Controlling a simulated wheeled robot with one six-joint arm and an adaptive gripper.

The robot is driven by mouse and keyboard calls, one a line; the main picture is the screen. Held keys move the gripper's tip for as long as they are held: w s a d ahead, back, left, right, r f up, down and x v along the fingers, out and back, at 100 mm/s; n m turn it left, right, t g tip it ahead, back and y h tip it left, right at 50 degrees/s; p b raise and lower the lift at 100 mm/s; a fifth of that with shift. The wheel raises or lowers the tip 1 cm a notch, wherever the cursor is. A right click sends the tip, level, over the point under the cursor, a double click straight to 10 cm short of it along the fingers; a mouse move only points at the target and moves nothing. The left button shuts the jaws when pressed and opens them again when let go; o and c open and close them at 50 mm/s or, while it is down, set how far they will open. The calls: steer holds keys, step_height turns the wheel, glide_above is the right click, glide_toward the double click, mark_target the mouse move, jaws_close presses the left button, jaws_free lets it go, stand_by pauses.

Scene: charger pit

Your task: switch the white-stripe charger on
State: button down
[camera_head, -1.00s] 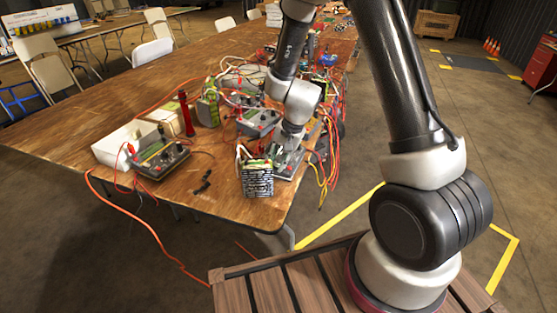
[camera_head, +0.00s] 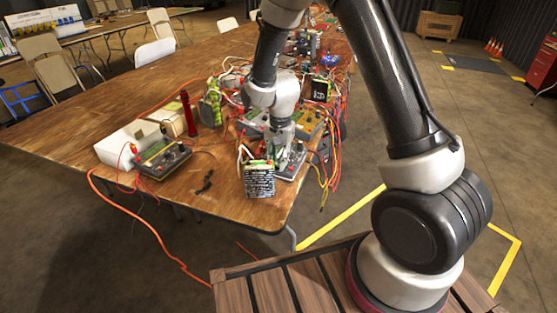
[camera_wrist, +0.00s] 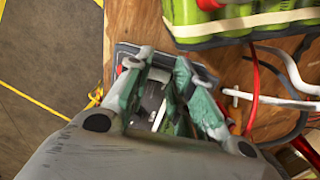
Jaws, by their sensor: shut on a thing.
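A grey charger (camera_head: 294,172) lies near the front right corner of the table. My gripper (camera_head: 286,155) points down onto it, and my wrist hides much of it in the head view. In the wrist view, my gripper's green-padded fingers (camera_wrist: 160,66) reach down over the charger (camera_wrist: 152,94), whose face with light markings shows between them. The fingers are close in on a small part of the charger that they hide. I cannot make out a white stripe or the switch's position.
A green battery pack (camera_head: 258,182) stands just beside the charger and shows at the top of the wrist view (camera_wrist: 225,28). Red and yellow cables (camera_head: 326,172) hang over the table's right edge. A red torch (camera_head: 188,115) stands upright at left.

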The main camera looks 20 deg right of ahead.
steer(key=c, duration=1.5)
jaws_free()
steer(key=r, duration=1.2)
steer(key=shift+s+d, duration=0.1)
steer(key=shift+d, duration=0.1)
steer(key=s+d+r+n+t, duration=0.1)
steer(key=s+d+r+n, duration=0.1)
steer(key=s+d+r, duration=0.3)
steer(key=s+d+r+n+t, duration=0.1)
steer(key=s+d+r+n, duration=0.2)
steer(key=s, duration=0.9)
steer(key=s+d+r+n+t, duration=0.2)
steer(key=s+d+r, duration=0.5)
steer(key=s+r, duration=0.2)
steer(key=shift+s+d+r+n, duration=0.15)
steer(key=shift+s+r+n, duration=0.05)
steer(key=shift+r+n, duration=0.25)
